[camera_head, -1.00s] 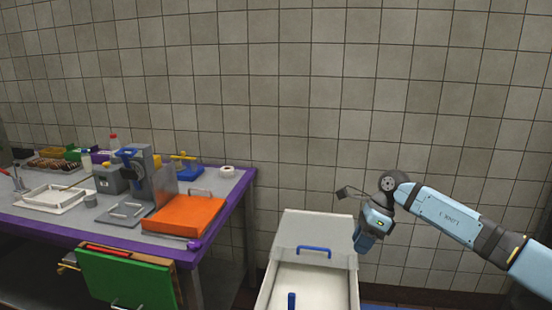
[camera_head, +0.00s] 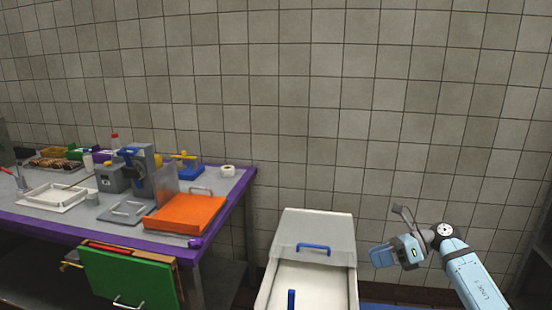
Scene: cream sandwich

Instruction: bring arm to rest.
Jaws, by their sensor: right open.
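My right arm comes in from the lower right corner. Its right gripper (camera_head: 384,256) is to the right of a white bin, over the floor beside the wall. The gripper points left, and I see nothing held in it. Its fingers are small and partly blended together at this angle. My left gripper and left arm are not in view.
A white bin (camera_head: 335,278) with a blue-handled lid stands at the lower middle, close to my right gripper. A purple-edged table (camera_head: 75,228) on the left holds an orange box (camera_head: 186,213), a grey machine (camera_head: 135,172) and trays. A green drawer front (camera_head: 128,278) sticks out below.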

